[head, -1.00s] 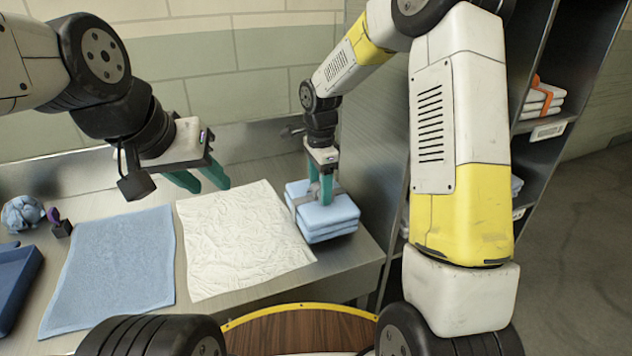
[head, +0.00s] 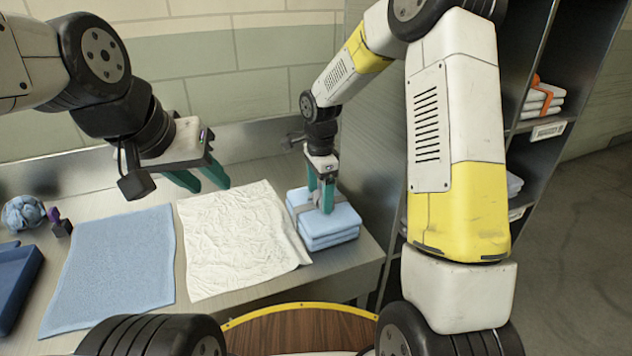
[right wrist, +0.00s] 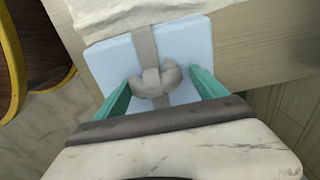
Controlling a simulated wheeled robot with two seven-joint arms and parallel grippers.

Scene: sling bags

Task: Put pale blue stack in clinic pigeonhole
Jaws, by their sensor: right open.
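The pale blue stack (head: 328,229) of folded cloths lies on the metal table, tied with a grey band. In the right wrist view the stack (right wrist: 110,68) shows the band's knot (right wrist: 155,82) on top. My right gripper (head: 325,207) points down over the stack. In the right wrist view its open green fingers (right wrist: 160,95) stand on either side of the knot; I cannot tell whether they touch it. My left gripper (head: 208,185) is open and empty above the table, near the white cloth. The shelf unit (head: 533,150) stands at the right, with label cards too small to read.
A pale blue cloth (head: 115,262) and a crinkled white cloth (head: 238,240) lie flat on the table (head: 340,273). A blue tray (head: 15,285), a crumpled blue bundle (head: 23,213) and a small dark-purple item (head: 58,222) are at the left. An orange-banded white stack (head: 541,98) sits in the shelf.

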